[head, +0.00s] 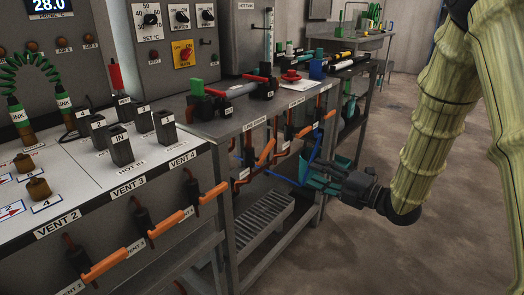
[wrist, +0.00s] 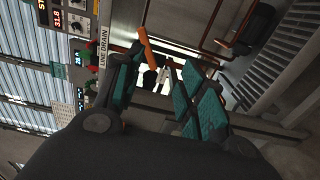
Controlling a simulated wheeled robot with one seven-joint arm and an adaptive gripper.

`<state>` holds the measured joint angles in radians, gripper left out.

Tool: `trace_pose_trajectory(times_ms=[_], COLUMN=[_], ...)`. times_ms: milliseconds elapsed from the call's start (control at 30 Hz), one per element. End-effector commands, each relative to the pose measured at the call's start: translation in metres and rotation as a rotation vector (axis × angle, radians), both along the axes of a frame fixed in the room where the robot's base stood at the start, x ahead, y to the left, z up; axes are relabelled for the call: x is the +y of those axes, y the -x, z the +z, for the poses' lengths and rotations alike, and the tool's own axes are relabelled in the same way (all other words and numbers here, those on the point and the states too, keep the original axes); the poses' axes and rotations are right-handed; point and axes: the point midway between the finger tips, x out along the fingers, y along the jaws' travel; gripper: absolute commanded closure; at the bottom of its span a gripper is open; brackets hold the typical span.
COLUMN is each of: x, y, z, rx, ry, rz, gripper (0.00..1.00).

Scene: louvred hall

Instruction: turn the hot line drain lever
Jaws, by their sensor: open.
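In the wrist view an orange lever (wrist: 157,47) sits just beyond my gripper (wrist: 160,88), below a strip reading LINE DRAIN (wrist: 103,47). A small white tag (wrist: 163,74) hangs close to it, too small to read. My gripper is open, with teal pads on both sides and nothing held. In the head view my gripper (head: 318,172) is low in front of the middle bench's right part. Several orange levers show under that bench's edge, one (head: 265,152) at its left and one (head: 306,130) further right. I cannot tell which is the hot line one.
The middle bench (head: 225,127) carries valves and pipes, with a slatted lower shelf (head: 262,222) beneath. The near panel has orange vent levers (head: 106,264). A further bench with a sink (head: 350,43) stands behind. The concrete floor (head: 440,240) at right is clear.

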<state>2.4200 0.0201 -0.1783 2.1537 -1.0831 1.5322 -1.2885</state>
Motion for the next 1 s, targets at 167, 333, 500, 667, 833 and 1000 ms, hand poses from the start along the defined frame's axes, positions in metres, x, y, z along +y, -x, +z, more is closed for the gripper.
trace_pose_trajectory(times_ms=[167, 333, 500, 667, 833, 1000], x=[-0.014, -0.019, -0.019, -0.016, -0.008, 0.003], y=[0.010, 0.014, 0.014, 0.012, 0.004, -0.004], z=[0.000, 0.000, 0.000, 0.004, 0.011, 0.014], rx=[-0.001, 0.000, 0.000, 0.048, 0.236, 0.480], ry=[-0.001, 0.000, 0.000, -0.034, -0.164, -0.333], rz=[0.000, 0.000, 0.001, 0.004, 0.012, 0.023], gripper=[0.60, 0.60, 0.62, 0.62, 0.62, 0.62])
